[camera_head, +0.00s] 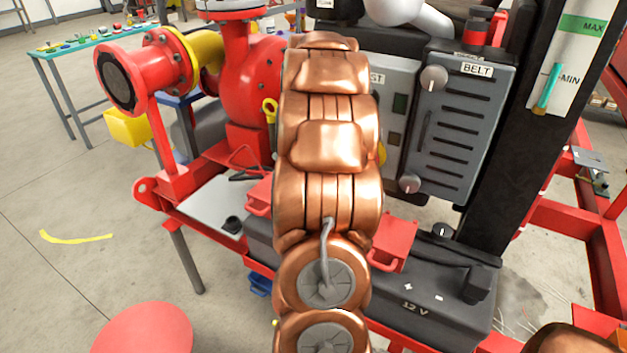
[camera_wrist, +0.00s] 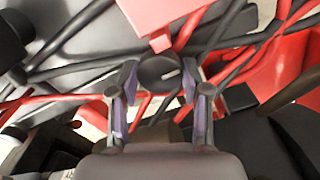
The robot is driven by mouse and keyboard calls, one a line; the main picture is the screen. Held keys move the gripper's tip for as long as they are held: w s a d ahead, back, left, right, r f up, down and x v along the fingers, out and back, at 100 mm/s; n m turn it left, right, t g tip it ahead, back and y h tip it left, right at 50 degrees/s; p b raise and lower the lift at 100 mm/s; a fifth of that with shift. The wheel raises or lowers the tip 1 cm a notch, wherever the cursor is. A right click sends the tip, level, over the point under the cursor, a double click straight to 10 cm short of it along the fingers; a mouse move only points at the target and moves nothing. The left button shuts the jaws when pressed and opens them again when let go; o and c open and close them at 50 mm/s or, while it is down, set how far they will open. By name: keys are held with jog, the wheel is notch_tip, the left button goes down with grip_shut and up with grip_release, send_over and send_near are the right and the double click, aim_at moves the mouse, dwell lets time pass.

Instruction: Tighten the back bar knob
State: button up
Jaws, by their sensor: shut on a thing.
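In the wrist view a dark round knob (camera_wrist: 158,69) with a light line on its face sits between the fingertips of my gripper (camera_wrist: 159,78). The fingers are shut on its sides. A red bar (camera_wrist: 165,14) with a small tab lies just beyond the knob. In the head view my copper-coloured arm hides the gripper and this knob. Red bar parts (camera_head: 394,242) show on either side of the arm, over the black 12 V battery (camera_head: 410,297). How tight the knob is cannot be told.
Another dark knob (camera_head: 443,231) with a white mark is at the battery's right. A grey BELT cover (camera_head: 455,125) stands behind it, and a red pump (camera_head: 250,75) is at the left. Red and black cables (camera_wrist: 75,45) crowd the wrist view. Open floor (camera_head: 60,290) lies left.

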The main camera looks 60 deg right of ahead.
jog(key=shift+c, duration=0.6)
jog(key=shift+n, duration=0.4)
jog(key=n, duration=0.2)
jog(key=shift+n+b, duration=0.3)
jog(key=n, duration=0.4)
jog(key=shift+n, duration=0.3)
jog(key=n, duration=0.4)
jog(key=shift+r+n+b, duration=0.1)
jog(key=shift+n+b, duration=0.2)
jog(key=shift+b, duration=0.05)
jog(key=shift+n, duration=2.2)
